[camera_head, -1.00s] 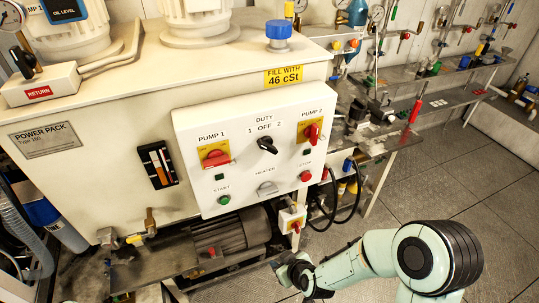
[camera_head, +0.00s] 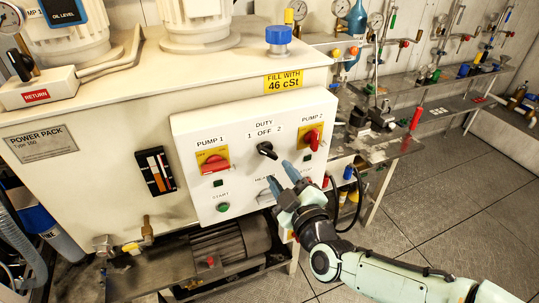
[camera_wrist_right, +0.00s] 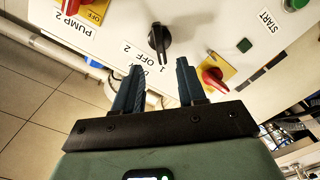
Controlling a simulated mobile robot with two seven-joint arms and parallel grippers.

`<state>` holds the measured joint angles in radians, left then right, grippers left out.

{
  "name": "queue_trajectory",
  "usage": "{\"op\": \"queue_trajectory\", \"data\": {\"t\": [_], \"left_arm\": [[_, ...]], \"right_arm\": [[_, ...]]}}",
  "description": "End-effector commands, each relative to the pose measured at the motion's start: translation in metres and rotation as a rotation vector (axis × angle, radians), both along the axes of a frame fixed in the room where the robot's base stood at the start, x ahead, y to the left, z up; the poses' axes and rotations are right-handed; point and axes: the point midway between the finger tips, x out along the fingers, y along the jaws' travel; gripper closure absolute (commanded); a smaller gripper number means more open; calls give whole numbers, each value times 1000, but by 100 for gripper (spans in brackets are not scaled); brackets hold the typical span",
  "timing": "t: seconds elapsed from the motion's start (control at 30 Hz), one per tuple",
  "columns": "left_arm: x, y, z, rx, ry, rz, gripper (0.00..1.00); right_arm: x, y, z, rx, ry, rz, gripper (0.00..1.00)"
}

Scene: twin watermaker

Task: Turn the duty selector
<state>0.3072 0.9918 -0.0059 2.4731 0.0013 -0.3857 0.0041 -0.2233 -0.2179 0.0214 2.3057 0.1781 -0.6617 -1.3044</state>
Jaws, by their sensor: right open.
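The duty selector (camera_head: 266,150) is a black knob on the white control panel (camera_head: 236,192), under the label "DUTY 1 OFF 2". In the right wrist view the black selector (camera_wrist_right: 159,41) is ahead of the fingertips, a little left of the gap's middle. My right gripper (camera_head: 281,174) is open, with its blue fingers pointing up at the panel just below the selector. It also shows in the right wrist view (camera_wrist_right: 160,66) with nothing between the fingers. The fingers are apart from the knob. My left gripper is not in view.
The red pump 1 switch (camera_head: 215,161) and red pump 2 switch (camera_head: 312,138) flank the selector. A green start button (camera_head: 223,207) is lower left. My right gripper partly covers the panel's lower right. A cluttered bench (camera_head: 400,146) stands to the right.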

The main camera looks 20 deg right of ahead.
Motion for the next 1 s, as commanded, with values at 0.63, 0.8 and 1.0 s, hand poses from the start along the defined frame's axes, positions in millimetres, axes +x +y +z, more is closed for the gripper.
{"op": "queue_trajectory", "data": {"t": [0.63,0.8,1.0], "left_arm": [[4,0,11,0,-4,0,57],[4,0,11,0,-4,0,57],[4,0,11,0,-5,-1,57]], "right_arm": [[79,6,0,2,2,1,60],[79,6,0,2,2,0,60],[79,6,0,2,2,0,100]]}}
